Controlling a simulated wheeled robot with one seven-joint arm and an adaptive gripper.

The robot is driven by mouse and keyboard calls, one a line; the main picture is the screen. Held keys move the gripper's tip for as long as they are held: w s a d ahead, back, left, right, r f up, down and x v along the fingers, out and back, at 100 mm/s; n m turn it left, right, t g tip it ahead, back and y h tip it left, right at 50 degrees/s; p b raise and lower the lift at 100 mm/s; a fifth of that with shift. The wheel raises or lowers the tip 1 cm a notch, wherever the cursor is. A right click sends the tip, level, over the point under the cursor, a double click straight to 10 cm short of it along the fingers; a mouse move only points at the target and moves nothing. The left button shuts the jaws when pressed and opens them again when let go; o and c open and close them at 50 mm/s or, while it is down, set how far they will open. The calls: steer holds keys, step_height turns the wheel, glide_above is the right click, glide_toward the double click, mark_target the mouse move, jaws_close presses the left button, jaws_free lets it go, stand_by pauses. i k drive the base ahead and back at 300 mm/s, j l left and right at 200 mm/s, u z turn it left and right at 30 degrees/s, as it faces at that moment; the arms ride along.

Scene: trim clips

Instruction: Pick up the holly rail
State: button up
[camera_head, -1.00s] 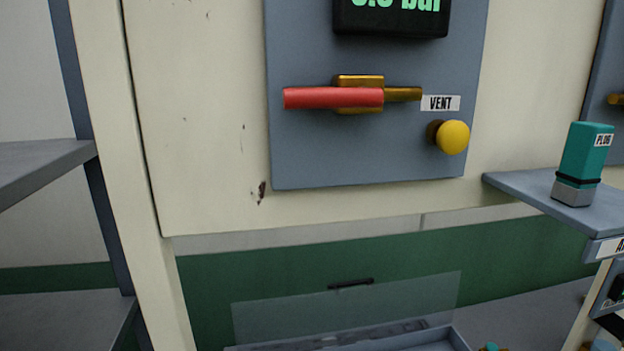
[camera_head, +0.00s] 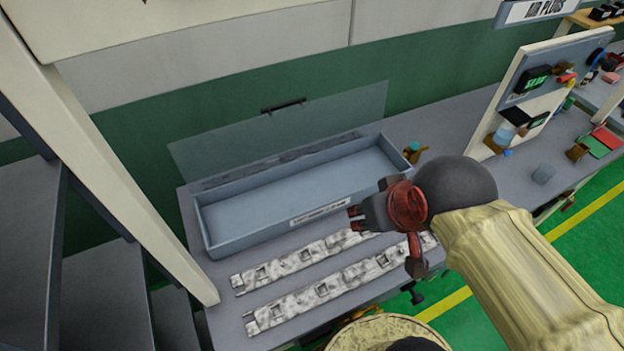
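Two long mottled white-grey rails with square cut-outs lie side by side on the grey bench: a far rail (camera_head: 300,260) and a near rail (camera_head: 330,288). I cannot tell from any label which is the holly rail. My gripper (camera_head: 355,218) points left, in front of the far rail's right end in the picture, and hides that end. Its two small dark fingertips show a little apart, with nothing seen between them. My arm passes near the right end of the near rail. Both rails lie clear of the gripper's grasp.
An empty blue-grey tray (camera_head: 208,230) with a label on its front stands behind the rails, its clear lid (camera_head: 290,125) raised. A small brass and teal item (camera_head: 413,151) sits at the tray's right. An upright panel (camera_head: 530,95) stands farther right. A cream post (camera_head: 120,180) rises at left.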

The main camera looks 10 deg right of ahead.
mark_target(259, 276)
steer(key=k+j+z, duration=0.1)
steer(key=k, duration=0.4)
steer(key=k+j+z, duration=0.15)
steer(key=k, duration=0.35)
steer(key=j, duration=0.1)
